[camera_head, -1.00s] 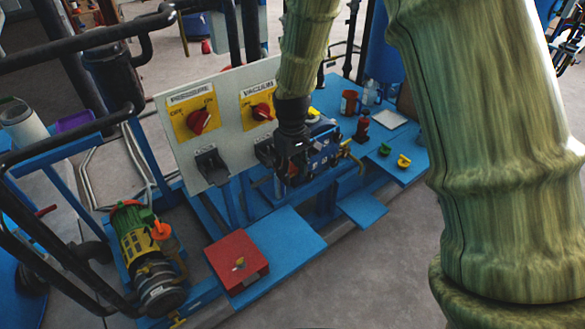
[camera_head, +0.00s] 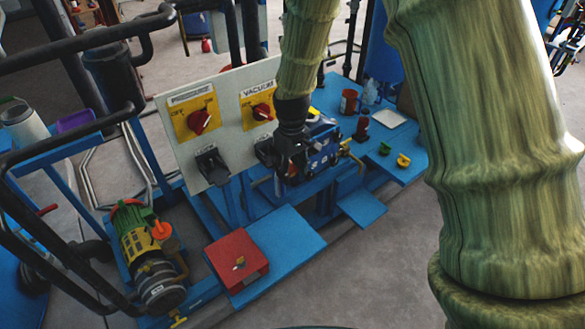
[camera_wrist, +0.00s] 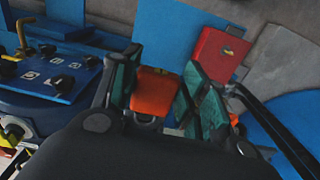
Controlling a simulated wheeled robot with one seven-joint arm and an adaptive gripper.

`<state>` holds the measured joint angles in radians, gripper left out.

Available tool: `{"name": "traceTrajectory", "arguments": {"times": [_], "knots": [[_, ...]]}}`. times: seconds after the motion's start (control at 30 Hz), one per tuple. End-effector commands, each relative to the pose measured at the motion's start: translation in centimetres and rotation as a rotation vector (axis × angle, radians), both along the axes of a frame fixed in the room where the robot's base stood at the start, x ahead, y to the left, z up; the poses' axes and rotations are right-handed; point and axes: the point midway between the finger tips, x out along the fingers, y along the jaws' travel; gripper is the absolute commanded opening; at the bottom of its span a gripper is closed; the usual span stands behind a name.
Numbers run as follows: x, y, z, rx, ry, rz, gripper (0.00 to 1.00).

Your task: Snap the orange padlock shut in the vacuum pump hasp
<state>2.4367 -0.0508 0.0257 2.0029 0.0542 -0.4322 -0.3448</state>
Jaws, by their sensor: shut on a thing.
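The orange padlock (camera_wrist: 155,92) sits between the teal-padded fingers of my gripper (camera_wrist: 158,82) in the wrist view. My gripper is shut on it. Its shackle is mostly hidden by my wrist. In the head view my gripper (camera_head: 288,168) points down in front of the panel, beside the VACUUM switch's lower right. The VACUUM switch (camera_head: 263,111) is a red knob on a yellow plate. The black fitting below it (camera_head: 264,150) is partly covered by my gripper. I cannot tell whether the shackle is in the hasp.
A red box (camera_head: 237,262) stands on the blue platform at the front. A blue device with knobs (camera_wrist: 50,75) is close to my gripper. Yellow (camera_head: 403,160) and green (camera_head: 384,149) padlocks lie on the blue bench at right. A pump (camera_head: 150,255) is at left.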

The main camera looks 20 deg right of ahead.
Motion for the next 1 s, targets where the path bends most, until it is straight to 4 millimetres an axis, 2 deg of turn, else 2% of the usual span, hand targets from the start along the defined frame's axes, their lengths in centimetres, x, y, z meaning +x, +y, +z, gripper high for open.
{"name": "traceTrajectory", "arguments": {"times": [1.0], "knots": [[1.4,0.5,0.0,0.000,0.000,0.000,0.13]]}}
